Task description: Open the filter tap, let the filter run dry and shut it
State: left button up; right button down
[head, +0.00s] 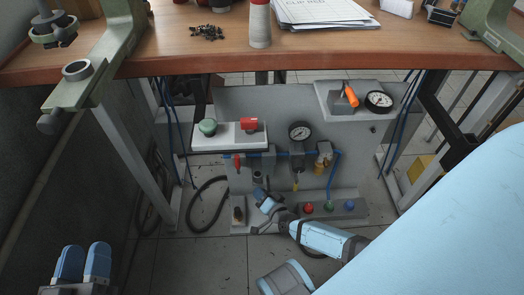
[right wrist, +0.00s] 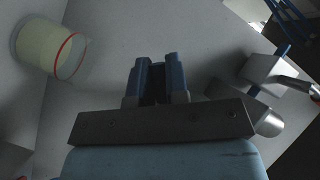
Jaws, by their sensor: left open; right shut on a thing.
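The filter (head: 258,166) hangs on the blue air line at the left of the panel under the table. My right gripper (head: 263,194) is just below it, shut on a small part there, which looks like the filter tap. The fingers hide most of that part, and its setting cannot be told. In the right wrist view the gripper (right wrist: 159,76) has its fingers close together with a dark gap between them. My left gripper (head: 83,264) is open and empty at the lower left, far from the panel. Any draining is too small to see.
A clear vessel (right wrist: 52,48) with pale yellow-green contents and a red ring is left of the right fingers. A pressure gauge (head: 301,132), a red-handled valve (head: 237,163) and a button box (head: 318,210) are close by. The tabletop (head: 175,50) overhangs the panel.

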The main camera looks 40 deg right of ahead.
jog(key=m+b, duration=0.1)
jog(key=m+t+b, duration=0.1)
jog(key=b, duration=0.1)
jog(key=shift+w+a, duration=0.15)
jog(key=shift+a, duration=0.05)
jog(key=shift+r+m+t+b, duration=0.15)
jog(key=shift+m+t+b, duration=0.15)
jog(key=shift+t+b, duration=0.3)
jog(key=r+m+t+b, duration=0.1)
jog(key=m+b, duration=0.1)
jog(key=shift+a+b, duration=0.1)
jog(key=shift+b, duration=0.3)
pick_arm(q)
notch_tip(320, 180, down, 6)
jog(key=w+a+m+g, duration=0.1)
jog(key=w+m, duration=0.1)
jog(key=m, duration=0.1)
jog(key=shift+w+m+h+b, duration=0.2)
jog(key=shift+m+h+b, duration=0.1)
jog(key=shift+m+b, duration=0.15)
pick_arm(e)
jog(key=shift+r+m+t, duration=0.35)
jog(key=shift+m+t, duration=0.05)
jog(key=shift+m, duration=0.4)
jog(key=shift+w, duration=0.1)
jog(key=c, duration=1.1)
grip_release()
